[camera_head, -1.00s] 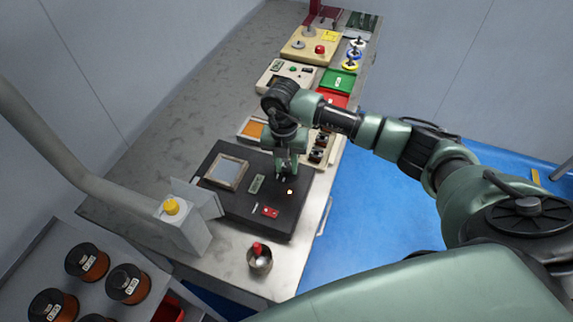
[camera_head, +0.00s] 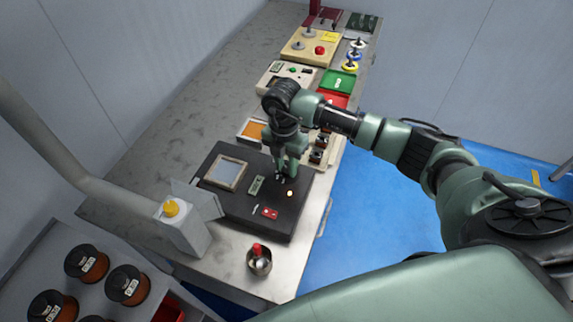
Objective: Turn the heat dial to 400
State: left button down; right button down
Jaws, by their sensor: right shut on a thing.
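The display's figures are too small to read. My left gripper is out of view.
A cup with a red-handled tool (camera_head: 259,262) stands at the bench's near end. A grey box with a yellow button (camera_head: 171,207) is left of the unit. Trays and machines line the bench behind. Wire spools (camera_head: 87,262) stand at lower left.

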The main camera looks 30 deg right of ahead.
aim_at(286, 168)
jog(key=c, duration=1.1)
grip_release()
jog(key=shift+d, duration=0.1)
jog(key=shift+r, duration=0.1)
jog(key=r, duration=0.2)
jog(key=r+b, duration=0.1)
jog(key=r, duration=0.1)
jog(key=r+b, duration=0.1)
jog(key=r, duration=0.2)
jog(key=shift+w, duration=0.25)
jog(key=shift+r, duration=0.3)
